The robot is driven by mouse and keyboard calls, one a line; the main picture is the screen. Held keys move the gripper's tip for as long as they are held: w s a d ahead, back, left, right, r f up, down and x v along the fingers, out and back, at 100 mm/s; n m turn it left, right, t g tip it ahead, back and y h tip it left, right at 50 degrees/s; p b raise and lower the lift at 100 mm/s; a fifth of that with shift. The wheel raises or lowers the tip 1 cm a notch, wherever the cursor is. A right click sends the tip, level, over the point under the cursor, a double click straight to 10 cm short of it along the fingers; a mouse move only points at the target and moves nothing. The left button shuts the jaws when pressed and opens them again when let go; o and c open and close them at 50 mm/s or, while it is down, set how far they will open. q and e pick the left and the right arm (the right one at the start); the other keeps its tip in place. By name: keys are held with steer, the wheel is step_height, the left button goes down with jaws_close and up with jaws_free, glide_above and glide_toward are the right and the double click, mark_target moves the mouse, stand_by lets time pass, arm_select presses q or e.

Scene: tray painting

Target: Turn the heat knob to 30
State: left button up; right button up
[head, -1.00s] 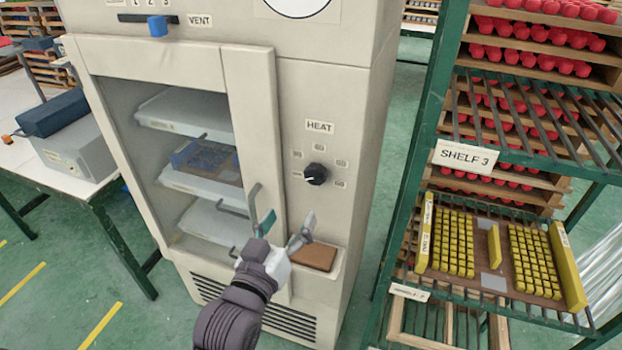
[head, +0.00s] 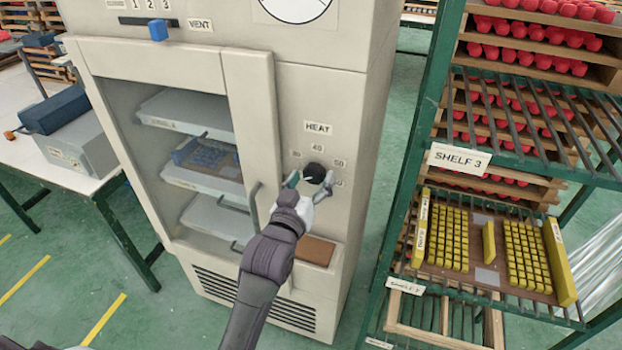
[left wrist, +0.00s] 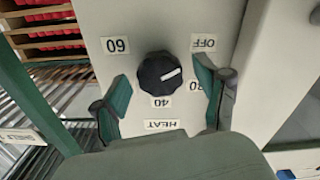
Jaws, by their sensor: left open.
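The heat knob (head: 314,173) is round and black, below the HEAT label (head: 318,127) on the beige cabinet's front panel. It also shows in the left wrist view (left wrist: 155,73), where the picture is upside down. Its white pointer mark (left wrist: 172,74) points between the OFF label (left wrist: 204,43) and the 30 label (left wrist: 194,86). My left gripper (head: 310,183) is open at the knob. In the left wrist view its fingers (left wrist: 162,86) stand on either side of the knob, with gaps showing. My right gripper is not in view.
The cabinet's glass door (head: 175,130) is left of the panel, with a handle (head: 254,205) near my arm. A brown block (head: 318,251) lies on a ledge below the knob. A green rack (head: 425,130) with loaded shelves stands right, across a narrow gap.

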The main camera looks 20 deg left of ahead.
arm_select(q)
steer(key=c, duration=1.2)
steer(key=shift+o, duration=0.2)
steer(key=shift+r+m+p, duration=0.15)
steer(key=shift+m+p, duration=0.6)
steer(key=shift+m, duration=0.25)
steer(key=m+p, duration=0.1)
steer(key=m, duration=0.2)
steer(key=shift+m+p, duration=0.3)
steer(key=shift+p, duration=0.1)
steer(key=m+p, duration=0.1)
steer(key=m, duration=0.2)
steer(key=shift+m+p, duration=0.4)
steer(key=shift+m, duration=1.2)
